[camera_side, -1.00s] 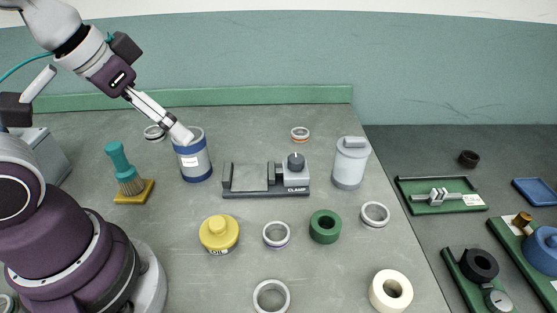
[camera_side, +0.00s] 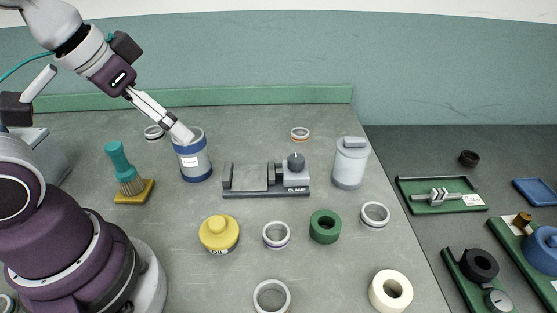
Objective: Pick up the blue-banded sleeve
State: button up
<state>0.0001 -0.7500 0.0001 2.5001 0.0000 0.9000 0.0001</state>
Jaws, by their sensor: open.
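Several small metal sleeves stand on the bench. One in the middle (camera_side: 276,235) has a bluish-purple band, and one at the back left (camera_side: 154,132) has a dark band; I cannot tell for sure which is the blue-banded one. Another at the back (camera_side: 300,134) has an orange-red band. Two plain-looking grey sleeves are at the right (camera_side: 375,215) and the front (camera_side: 271,297). My gripper (camera_side: 184,135) is open, pointing down and right at the rim of a blue-and-white canister (camera_side: 195,163). Its fingertips overlap the rim in the picture; contact is unclear. It holds no sleeve.
A clamp (camera_side: 250,180) sits mid-bench, with a grey lidded canister (camera_side: 350,165) to its right. A brush (camera_side: 128,180), yellow oil pot (camera_side: 219,232), green ring (camera_side: 325,227) and cream ring (camera_side: 391,291) stand around. Green trays (camera_side: 440,205) lie beyond the bench's right edge.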

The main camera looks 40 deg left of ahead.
jog(key=shift+o, duration=1.2)
jog(key=n+g, duration=0.5)
jog(key=n, duration=0.9)
send_near(191, 146)
jog(key=w+a+f, duration=0.1)
jog(key=w+a, duration=0.1)
jog(key=shift+n+g, duration=0.3)
jog(key=shift+n, duration=0.2)
jog(key=f, duration=0.7)
jog(key=a+f, duration=0.1)
jog(key=f, duration=0.3)
jog(key=shift+s+f, duration=0.15)
jog(key=c, duration=1.3)
